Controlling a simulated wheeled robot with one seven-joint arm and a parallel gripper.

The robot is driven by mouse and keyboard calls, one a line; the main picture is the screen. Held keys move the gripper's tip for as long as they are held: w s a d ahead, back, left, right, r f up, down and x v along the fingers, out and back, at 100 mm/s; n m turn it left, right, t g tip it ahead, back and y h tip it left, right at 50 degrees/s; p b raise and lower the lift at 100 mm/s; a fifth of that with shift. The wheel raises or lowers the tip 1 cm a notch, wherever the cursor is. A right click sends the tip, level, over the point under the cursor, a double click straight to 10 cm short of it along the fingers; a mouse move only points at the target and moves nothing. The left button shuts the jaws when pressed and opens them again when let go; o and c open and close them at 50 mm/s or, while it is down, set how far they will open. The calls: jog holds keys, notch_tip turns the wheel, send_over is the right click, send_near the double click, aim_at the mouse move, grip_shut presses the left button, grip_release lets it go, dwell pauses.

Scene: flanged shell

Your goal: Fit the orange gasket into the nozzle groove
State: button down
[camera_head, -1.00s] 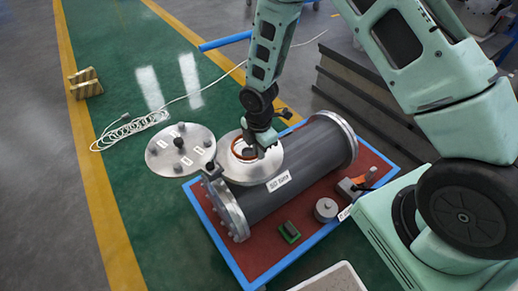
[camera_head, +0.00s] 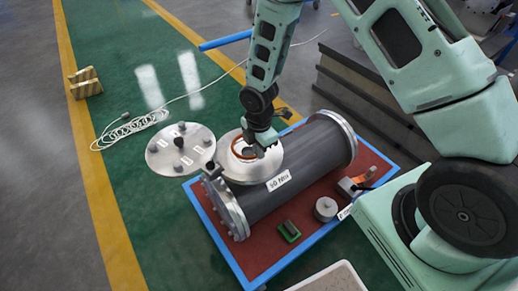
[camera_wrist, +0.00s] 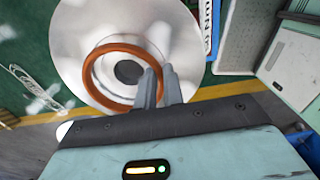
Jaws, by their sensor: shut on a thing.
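The orange gasket (camera_wrist: 91,84) is a ring held at its right edge between the fingertips of my gripper (camera_wrist: 158,84) in the wrist view. It lies over the round metal nozzle flange (camera_wrist: 75,25), around the dark bore, and looks slightly off to one side of the raised centre ring. In the head view the gasket (camera_head: 236,147) shows over the nozzle flange (camera_head: 264,172) on top of the grey shell (camera_head: 290,186), with my gripper (camera_head: 260,150) at its right side. I cannot tell whether the gasket touches the groove.
A round cover plate (camera_head: 159,159) with knobs stands left of the nozzle. A grey weight (camera_head: 325,208), a green block (camera_head: 289,231) and an orange-handled tool (camera_head: 366,176) lie on the blue-edged red board (camera_head: 245,270). A coiled white cable (camera_head: 115,137) lies on the floor.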

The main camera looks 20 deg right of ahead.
jog(key=shift+f+b, duration=0.7)
jog(key=shift+f, duration=0.45)
jog(key=c, duration=1.4)
grip_release()
jog(key=shift+c, duration=0.2)
notch_tip(320, 180, up, 18)
jog(key=p, duration=0.2)
jog(key=shift+f, duration=0.25)
jog(key=s+a+r+m+p, duration=0.3)
jog(key=s+r+m, duration=0.3)
jog(key=s+r, duration=0.3)
jog(key=s+a+r+m+p, duration=0.4)
jog(key=s+r, duration=0.6)
jog(key=s, duration=0.5)
jog(key=a+m, duration=0.1)
jog(key=m, duration=0.1)
jog(key=shift+s+r+m+y+p, duration=0.2)
jog(key=shift+r+m+y+p, duration=0.1)
jog(key=shift+m, duration=0.1)
